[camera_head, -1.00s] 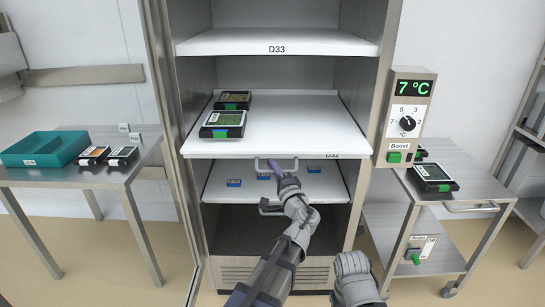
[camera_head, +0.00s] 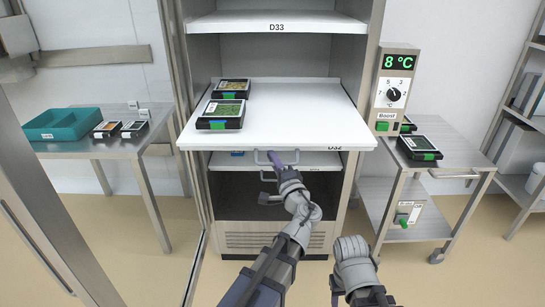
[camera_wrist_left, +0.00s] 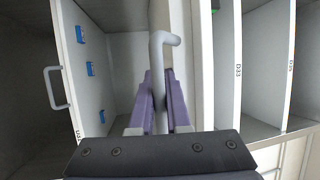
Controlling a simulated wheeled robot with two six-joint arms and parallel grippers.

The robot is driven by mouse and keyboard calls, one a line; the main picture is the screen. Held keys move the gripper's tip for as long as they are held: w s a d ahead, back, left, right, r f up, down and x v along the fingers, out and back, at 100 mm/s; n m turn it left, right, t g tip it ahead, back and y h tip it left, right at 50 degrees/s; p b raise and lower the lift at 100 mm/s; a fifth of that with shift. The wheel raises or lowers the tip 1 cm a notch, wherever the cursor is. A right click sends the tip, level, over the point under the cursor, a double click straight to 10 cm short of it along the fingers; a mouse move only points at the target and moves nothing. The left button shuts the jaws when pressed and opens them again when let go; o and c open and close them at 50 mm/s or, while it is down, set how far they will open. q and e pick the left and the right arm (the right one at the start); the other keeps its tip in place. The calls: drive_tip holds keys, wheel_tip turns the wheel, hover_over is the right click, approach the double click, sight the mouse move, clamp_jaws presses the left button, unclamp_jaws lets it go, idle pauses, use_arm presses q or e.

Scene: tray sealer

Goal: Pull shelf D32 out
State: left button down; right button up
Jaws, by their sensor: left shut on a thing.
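Shelf D32 (camera_head: 285,115) is a white shelf that sticks out of the cabinet towards me, its label at the right of its front edge. Two black trays with green tabs, a front one (camera_head: 221,114) and a rear one (camera_head: 231,89), stand on its left side. My left gripper (camera_head: 276,158) is at the grey handle below its front edge. In the left wrist view the purple fingers (camera_wrist_left: 157,98) are shut around the handle bar (camera_wrist_left: 157,50). Part of my right arm shows at the bottom; its gripper does not.
Shelf D33 (camera_head: 276,22) is above. A lower shelf (camera_wrist_left: 100,75) with small blue pieces and its own handle (camera_wrist_left: 54,88) is below. The open glass door is at left. A control box (camera_head: 396,88) reading 8 °C and a steel cart (camera_head: 440,180) stand right.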

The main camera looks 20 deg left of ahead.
use_arm(q)
drive_tip(key=c, duration=0.9)
unclamp_jaws()
drive_tip(key=shift+s+f, duration=0.1)
